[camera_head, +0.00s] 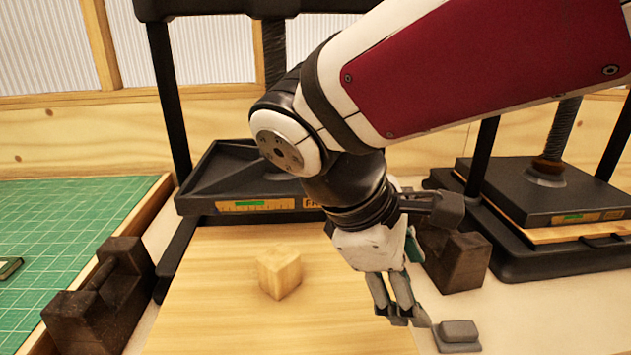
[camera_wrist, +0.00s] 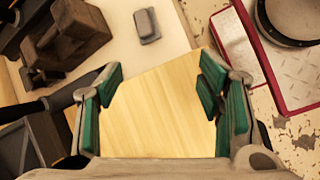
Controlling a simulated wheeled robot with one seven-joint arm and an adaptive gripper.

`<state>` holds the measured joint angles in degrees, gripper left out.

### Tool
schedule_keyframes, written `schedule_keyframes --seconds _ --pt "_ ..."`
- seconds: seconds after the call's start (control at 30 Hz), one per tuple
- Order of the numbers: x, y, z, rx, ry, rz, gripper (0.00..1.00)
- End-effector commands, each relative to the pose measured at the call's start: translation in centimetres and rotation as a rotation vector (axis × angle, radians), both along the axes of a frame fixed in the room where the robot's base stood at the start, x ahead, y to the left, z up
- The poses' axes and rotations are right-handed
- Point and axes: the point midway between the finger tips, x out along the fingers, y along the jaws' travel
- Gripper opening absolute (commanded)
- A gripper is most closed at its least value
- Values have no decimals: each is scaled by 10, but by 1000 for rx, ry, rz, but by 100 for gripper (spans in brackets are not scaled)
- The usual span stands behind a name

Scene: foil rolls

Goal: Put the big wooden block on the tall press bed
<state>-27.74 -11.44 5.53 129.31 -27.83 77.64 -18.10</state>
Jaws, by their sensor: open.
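The wooden block (camera_head: 280,272), pale and cube-like, rests on the light wooden bed (camera_head: 215,285) of the taller left press, in front of its raised black plate (camera_head: 240,180). It does not show in the wrist view. My gripper (camera_head: 405,318) is to the right of the block, apart from it, over the right edge of the bed and pointing down. In the wrist view my gripper (camera_wrist: 162,82) is open, its green-padded fingers wide apart. Only the bare wooden bed (camera_wrist: 160,115) shows between them.
Dark blocky weights stand left (camera_head: 105,300) and right (camera_head: 458,262) of the bed. A small grey piece (camera_head: 458,335) lies near my fingertips. A lower press (camera_head: 555,195) is at right, a green mat (camera_head: 70,225) at left. A red-edged metal plate (camera_wrist: 240,50) shows in the wrist view.

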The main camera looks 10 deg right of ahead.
Motion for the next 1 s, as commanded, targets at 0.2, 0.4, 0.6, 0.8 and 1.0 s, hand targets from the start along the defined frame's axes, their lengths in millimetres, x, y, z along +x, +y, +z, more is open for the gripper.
schedule_keyframes --seconds 0.2,0.4,0.6,0.8,1.0 --pt "-54 -39 -9 334 -200 -490 61" --pt "-80 -44 -17 569 -369 -831 61" --pt "-87 -43 -20 669 -443 -967 61" --pt "-87 -42 -20 675 -448 -975 61" --pt "-87 -43 -14 677 -454 -970 61"
